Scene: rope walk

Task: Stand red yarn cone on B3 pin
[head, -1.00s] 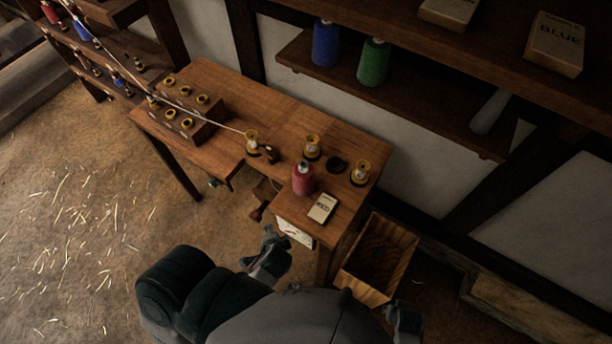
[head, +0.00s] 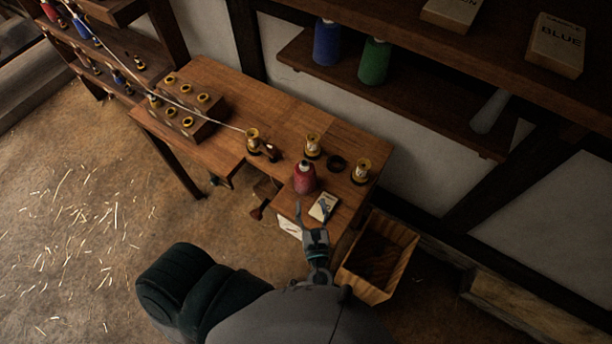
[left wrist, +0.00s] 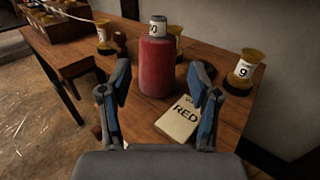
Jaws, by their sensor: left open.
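The red yarn cone (head: 305,179) stands upright near the front edge of the wooden table (head: 286,112); it also shows in the left wrist view (left wrist: 157,68). My left gripper (head: 313,212) is open and empty at the table's front edge, on the near side of the cone. In the left wrist view the fingers (left wrist: 159,82) are spread, with the cone beyond and between them, apart from it. A rack of pins (head: 119,80) stands at the upper left, some bearing yarn. I cannot read a B3 label. My right gripper is not in view.
A RED card (head: 323,207) lies beside the cone. Brass-coloured bobbins (head: 312,146) and a dark disc (head: 337,163) stand close behind. A wooden bin (head: 380,262) is right of the table. Blue and green cones (head: 374,61) stand on the wall shelf.

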